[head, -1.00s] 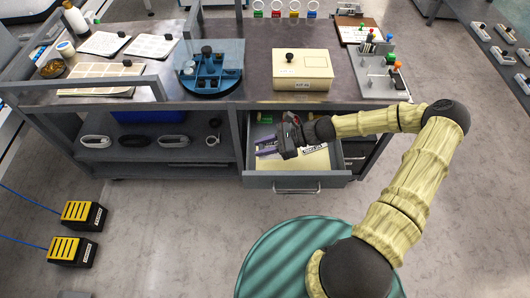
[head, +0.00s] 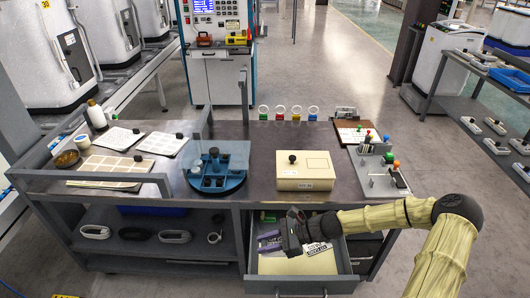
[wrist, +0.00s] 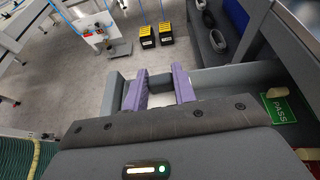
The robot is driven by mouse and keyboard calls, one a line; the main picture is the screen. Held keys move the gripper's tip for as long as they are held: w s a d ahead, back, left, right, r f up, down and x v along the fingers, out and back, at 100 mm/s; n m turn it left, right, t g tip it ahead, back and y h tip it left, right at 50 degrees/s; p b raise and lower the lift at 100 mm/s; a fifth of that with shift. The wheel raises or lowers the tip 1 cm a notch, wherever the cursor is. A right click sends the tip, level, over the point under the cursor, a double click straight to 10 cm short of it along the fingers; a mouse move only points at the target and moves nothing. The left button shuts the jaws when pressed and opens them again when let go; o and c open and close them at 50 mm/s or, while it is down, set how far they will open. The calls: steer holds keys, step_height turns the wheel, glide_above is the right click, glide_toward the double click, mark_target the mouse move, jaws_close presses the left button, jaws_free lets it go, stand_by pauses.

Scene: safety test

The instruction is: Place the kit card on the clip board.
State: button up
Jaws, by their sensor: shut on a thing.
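The kit card (head: 290,265) is a cream sheet with a black-and-white label, lying low in the open drawer. My gripper (head: 268,241) reaches into the drawer from the right, pointing left. Its purple fingers also show in the wrist view (wrist: 161,90), apart around a small dark block, which looks like the card's grip knob. My gripper hides the join between knob and card, and I cannot tell whether the card is lifted. The clip board (head: 341,143) is brown with a white sheet, at the back right of the bench top.
The grey drawer (head: 300,285) is pulled out, with walls close around my gripper. A green PASS card (wrist: 277,107) lies in it. Above stand a cream lidded box (head: 305,172), a blue round tray (head: 216,184) and a grey fixture (head: 375,180) with coloured knobs, near the clip board.

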steer(key=m+t+p, duration=0.1)
steer(key=w+p, duration=0.1)
steer(key=p, duration=0.1)
steer(key=shift+d+f+m+t, duration=0.2)
steer(key=shift+d+m+t, duration=0.1)
steer(key=shift+m+t, duration=0.1)
steer(key=shift+w+d+m+t+p, duration=0.25)
steer(key=shift+m+t+p, duration=0.2)
steer(key=shift+t+p, duration=0.15)
steer(key=shift+w+d+m+t+p, duration=0.25)
steer(key=shift+m+t+p, duration=0.2)
steer(key=shift+t+p, duration=0.15)
steer(key=w+d+r+m+t+h+p, duration=0.4)
steer(key=d+r+m+t+h+p, duration=0.5)
steer(key=d+r+m+h+p, duration=0.3)
step_height(320, 180, up, 3)
steer(key=m+h+p, duration=0.1)
steer(key=m+p, duration=0.1)
steer(key=shift+w+d+m+t, duration=0.15)
steer(key=shift+d+m+t, duration=0.1)
steer(key=shift+m+t, duration=0.05)
steer(key=s+f, duration=0.4)
steer(key=f, duration=0.1)
steer(key=shift+s+f, duration=0.15)
steer(key=shift+f, duration=0.05)
